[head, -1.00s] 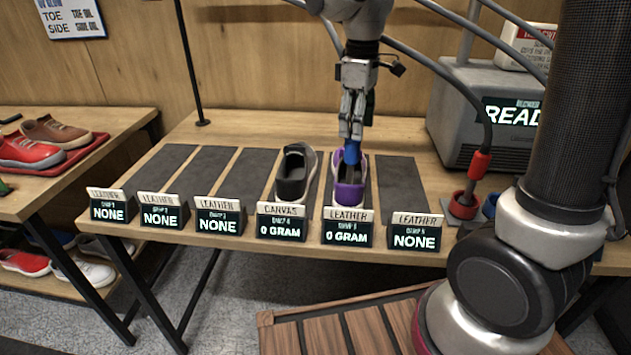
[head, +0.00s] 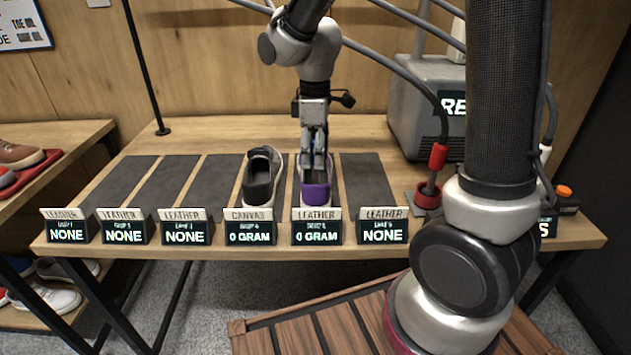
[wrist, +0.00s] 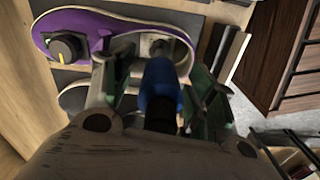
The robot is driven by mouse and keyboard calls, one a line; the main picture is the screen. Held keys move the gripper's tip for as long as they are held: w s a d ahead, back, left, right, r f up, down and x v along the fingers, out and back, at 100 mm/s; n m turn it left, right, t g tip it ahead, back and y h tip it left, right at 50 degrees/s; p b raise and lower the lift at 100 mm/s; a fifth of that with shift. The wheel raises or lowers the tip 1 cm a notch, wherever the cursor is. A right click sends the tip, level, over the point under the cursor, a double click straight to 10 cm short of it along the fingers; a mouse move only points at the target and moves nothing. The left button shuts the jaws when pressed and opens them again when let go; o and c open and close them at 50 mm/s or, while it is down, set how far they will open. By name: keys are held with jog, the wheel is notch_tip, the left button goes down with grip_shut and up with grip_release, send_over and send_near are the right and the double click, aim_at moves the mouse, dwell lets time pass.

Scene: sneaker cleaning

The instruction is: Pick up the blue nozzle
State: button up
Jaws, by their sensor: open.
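The blue nozzle (wrist: 162,85) shows in the wrist view between the two fingers of my gripper (head: 314,166), with a dark part at its near end. My gripper points down and is open around it. I cannot tell whether the fingers touch it. Beyond the nozzle lies the purple sneaker (wrist: 75,25), with its opening near the fingers. In the head view the fingertips are over the opening of the purple sneaker (head: 314,194), and I cannot make out the blue nozzle there.
A black and grey canvas shoe (head: 260,178) stands close on the left. A row of small signs (head: 248,228) lines the table's front edge. A grey machine (head: 405,105) with a hose and red nozzle (head: 438,156) stands right. Several mat strips (head: 160,185) are bare.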

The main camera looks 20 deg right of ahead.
jog(key=shift+c, duration=0.5)
grip_shut()
jog(key=shift+r, duration=0.1)
